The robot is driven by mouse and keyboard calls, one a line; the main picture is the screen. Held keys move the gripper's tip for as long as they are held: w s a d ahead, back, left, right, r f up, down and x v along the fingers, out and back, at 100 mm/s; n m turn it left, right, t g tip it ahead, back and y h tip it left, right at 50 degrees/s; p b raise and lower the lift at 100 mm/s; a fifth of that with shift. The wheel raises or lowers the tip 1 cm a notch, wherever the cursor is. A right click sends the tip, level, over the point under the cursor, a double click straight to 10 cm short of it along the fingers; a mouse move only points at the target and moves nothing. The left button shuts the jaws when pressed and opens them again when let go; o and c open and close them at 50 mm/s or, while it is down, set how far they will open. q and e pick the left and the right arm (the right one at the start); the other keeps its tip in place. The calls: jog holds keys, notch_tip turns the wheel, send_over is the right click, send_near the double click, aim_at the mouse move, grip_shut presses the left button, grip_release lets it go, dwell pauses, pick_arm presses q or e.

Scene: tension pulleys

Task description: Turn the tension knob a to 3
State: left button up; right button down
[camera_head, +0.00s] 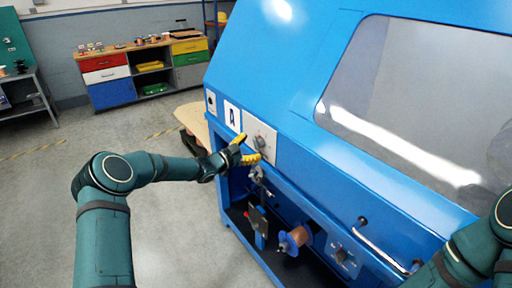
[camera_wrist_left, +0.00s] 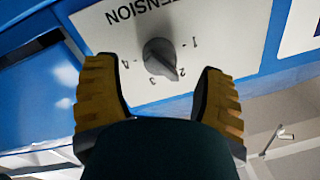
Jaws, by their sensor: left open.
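The tension knob (camera_wrist_left: 160,55) is a dark grey round knob on a white plate (camera_wrist_left: 225,25) lettered TENSION, seen upside down in the left wrist view, with marks 1 to 4 around it. Its pointer ridge appears aimed near the 2. In the head view the plate (camera_head: 268,146) sits beside a panel marked A (camera_head: 232,116). My left gripper (camera_head: 249,148) has yellow fingers and is open in front of the plate. In the left wrist view its fingertips (camera_wrist_left: 157,85) stand apart on either side of the knob, with no visible contact. My right gripper is out of view.
The blue machine (camera_head: 305,105) has a large window above the plate. Below are an orange-brown spool (camera_head: 294,240), another small control plate (camera_head: 342,257) and a metal handle bar (camera_head: 382,246). A drawer cabinet (camera_head: 140,72) stands far behind on the left.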

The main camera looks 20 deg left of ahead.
aim_at(258, 142)
pick_arm(q)
jog(key=shift+x, duration=1.4)
jog(key=shift+o, duration=0.2)
jog(key=shift+a, duration=0.1)
